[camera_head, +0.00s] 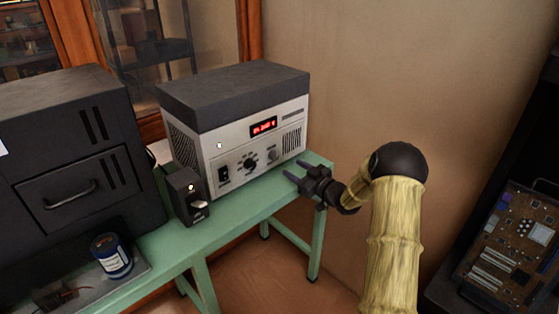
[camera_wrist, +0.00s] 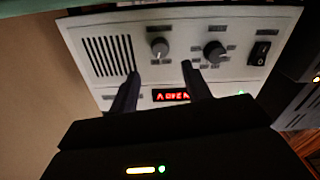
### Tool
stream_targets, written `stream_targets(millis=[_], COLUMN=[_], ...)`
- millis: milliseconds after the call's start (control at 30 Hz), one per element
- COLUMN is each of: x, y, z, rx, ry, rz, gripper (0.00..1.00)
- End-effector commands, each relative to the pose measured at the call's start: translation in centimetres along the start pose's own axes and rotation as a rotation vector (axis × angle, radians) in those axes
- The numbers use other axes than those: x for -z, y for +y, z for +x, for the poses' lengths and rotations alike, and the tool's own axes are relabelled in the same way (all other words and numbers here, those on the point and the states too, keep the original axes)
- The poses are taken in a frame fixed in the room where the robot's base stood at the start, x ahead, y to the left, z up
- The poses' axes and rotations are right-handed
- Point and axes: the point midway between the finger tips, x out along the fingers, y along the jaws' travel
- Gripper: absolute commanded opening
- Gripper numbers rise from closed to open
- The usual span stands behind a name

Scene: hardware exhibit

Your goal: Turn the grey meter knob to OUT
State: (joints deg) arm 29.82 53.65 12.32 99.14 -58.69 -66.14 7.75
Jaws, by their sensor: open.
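The meter is a white-fronted box with a dark grey top (camera_head: 235,92), standing on the green table. Its grey knob (camera_head: 273,154) is on the right part of the front panel, below the red display (camera_head: 263,126). In the wrist view, which shows the panel upside down, the grey knob (camera_wrist: 160,47) has small labels around it that I cannot read. My gripper (camera_head: 294,168) is open and empty, in front of the panel's right part. In the wrist view its fingertips (camera_wrist: 160,69) point at the panel, either side of the grey knob in the picture and apart from it.
A black knob (camera_wrist: 215,52) and a black rocker switch (camera_wrist: 260,53) sit beside the grey knob. A small black box (camera_head: 186,196) stands left of the meter front. A dark cabinet (camera_head: 70,150) and a blue can (camera_head: 111,255) are further left. The floor in front is free.

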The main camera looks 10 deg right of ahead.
Motion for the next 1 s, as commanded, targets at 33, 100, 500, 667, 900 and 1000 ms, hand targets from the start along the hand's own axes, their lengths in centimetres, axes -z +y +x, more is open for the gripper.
stream_targets(millis=[33, 100, 500, 667, 900, 1000], x=[-0.1, 0.0, 0.0, 0.0, 0.0, 0.0], y=[-0.1, -0.1, 0.0, 0.0, 0.0, 0.0], z=[1.0, 2.2, 7.9, 8.3, 8.2, 8.2], rx=[0.002, 0.002, 0.000, -0.001, 0.000, 0.000], ry=[0.001, 0.001, 0.000, -0.001, -0.001, -0.001], rz=[-0.001, -0.002, 0.000, 0.000, 0.000, -0.001], gripper=[0.48, 0.48, 0.48, 0.48, 0.36, 0.17])
